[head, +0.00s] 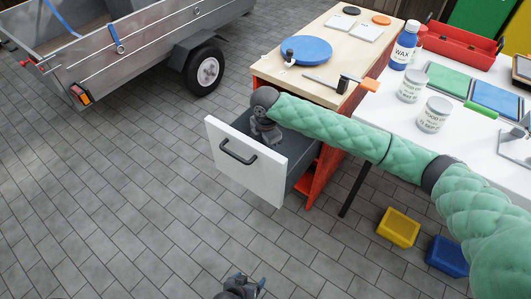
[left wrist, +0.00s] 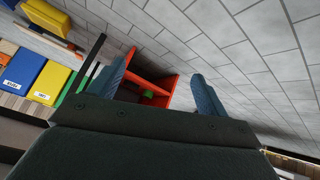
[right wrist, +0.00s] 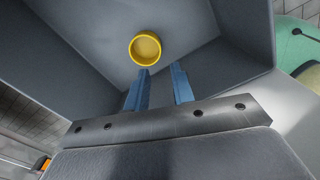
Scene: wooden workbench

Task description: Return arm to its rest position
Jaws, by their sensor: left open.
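My right arm in its green sleeve (head: 330,125) reaches in from the right in the head view. Its gripper (head: 266,135) points down into the open white-fronted drawer (head: 236,170); the fingertips are hidden there. In the right wrist view the right gripper's fingers (right wrist: 161,69) stand apart with nothing between them. A round yellow thing (right wrist: 146,48) lies on the grey drawer floor just beyond the fingertips; I cannot tell whether they touch. My left gripper (head: 251,281) is low at the bottom of the head view, over paving. Its fingers (left wrist: 158,72) are spread and empty.
A wooden-topped bench (head: 330,67) with a blue disc (head: 306,49) stands above the drawer. A white table (head: 385,105) with cans is at right. Yellow (head: 398,228) and blue (head: 447,257) bins sit on the floor. A trailer (head: 130,40) stands upper left. Paving at left is clear.

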